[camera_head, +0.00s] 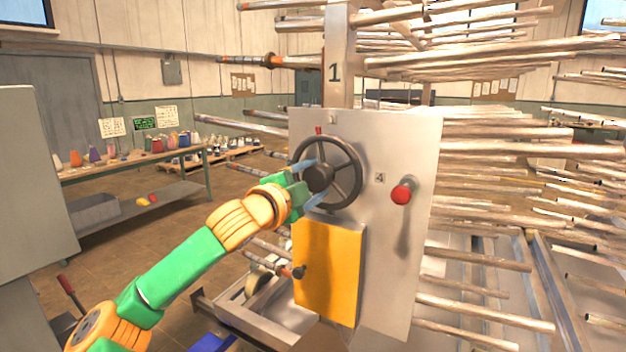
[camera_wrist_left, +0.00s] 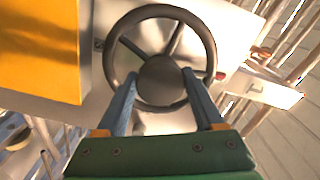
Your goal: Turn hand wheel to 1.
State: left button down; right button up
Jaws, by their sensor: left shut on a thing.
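The dark hand wheel (camera_head: 355,160) is mounted on the upper left of a pale metal panel (camera_head: 410,270). It has a round hub and several spokes. A number 1 (camera_head: 334,73) is printed on the post above the wheel, and a small red mark (camera_head: 318,130) sits just above the rim. My left gripper (camera_head: 314,181) reaches the wheel from the left. In the left wrist view its blue fingers (camera_wrist_left: 160,100) are on either side of the hub of the wheel (camera_wrist_left: 207,45), shut on the wheel. My right gripper is not in view.
A red knob (camera_head: 401,194) on a lever sticks out of the panel to the right of the wheel. A yellow box (camera_head: 328,270) is fixed below the wheel. Many metal rods (camera_head: 530,150) stick out around the panel. A bench (camera_head: 190,160) with bottles stands at the back left.

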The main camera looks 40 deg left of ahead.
pick_arm(q)
jog(key=shift+m, duration=1)
grip_release()
jog(key=s+f+b, duration=0.1)
jog(key=s+b, duration=0.1)
jog(key=b, duration=0.3)
jog(key=shift+d+f, duration=0.1)
jog(key=shift+f, duration=0.1)
jog(key=s+b, duration=0.1)
jog(key=s+d+r+b, duration=0.1)
jog(key=s, duration=0.1)
jog(key=s+b, duration=0.1)
jog(key=b, duration=0.1)
jog(key=shift+s+d+r, duration=0.15)
jog(key=shift+s+r, duration=0.05)
jog(key=shift+s, duration=0.2)
